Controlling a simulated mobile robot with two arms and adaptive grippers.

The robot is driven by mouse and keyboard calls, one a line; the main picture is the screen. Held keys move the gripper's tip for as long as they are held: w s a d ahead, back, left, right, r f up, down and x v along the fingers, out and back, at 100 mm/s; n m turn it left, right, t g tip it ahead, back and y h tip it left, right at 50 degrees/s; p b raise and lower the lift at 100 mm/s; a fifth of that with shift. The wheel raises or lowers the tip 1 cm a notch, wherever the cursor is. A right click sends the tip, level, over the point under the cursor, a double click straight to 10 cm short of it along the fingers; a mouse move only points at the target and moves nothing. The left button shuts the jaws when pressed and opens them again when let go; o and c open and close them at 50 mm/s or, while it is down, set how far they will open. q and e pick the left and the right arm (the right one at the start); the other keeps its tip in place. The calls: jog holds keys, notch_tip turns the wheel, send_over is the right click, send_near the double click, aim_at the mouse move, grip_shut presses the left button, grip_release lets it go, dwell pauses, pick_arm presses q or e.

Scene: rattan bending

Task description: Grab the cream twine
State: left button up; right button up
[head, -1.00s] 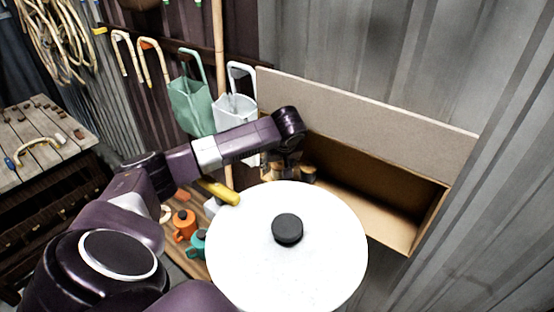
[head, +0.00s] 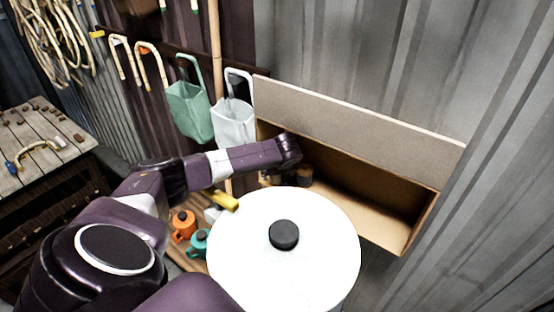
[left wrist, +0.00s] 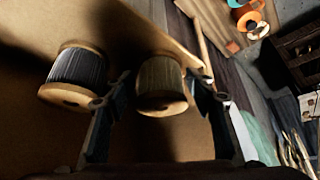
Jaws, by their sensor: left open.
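In the left wrist view a spool of dull tan twine (left wrist: 161,82), shaded so its exact colour is uncertain, stands between the two fingers of my left gripper (left wrist: 165,95). The fingers are open, one on each side, with no clear grip on it. A spool of dark grey twine (left wrist: 77,70) stands just to the left, outside the fingers. In the head view my left arm reaches into the open cardboard box (head: 385,218); its wrist hides most of the gripper. A small dark spool (head: 304,176) shows beside the wrist. My right gripper is not in view.
A white round lidded container (head: 284,275) stands in front of the box. Green (head: 190,112) and white (head: 233,125) holders hang behind my arm. The right part of the box is empty.

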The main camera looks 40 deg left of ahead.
pick_arm(q)
jog(key=c, duration=1)
jog(key=shift+o, duration=0.2)
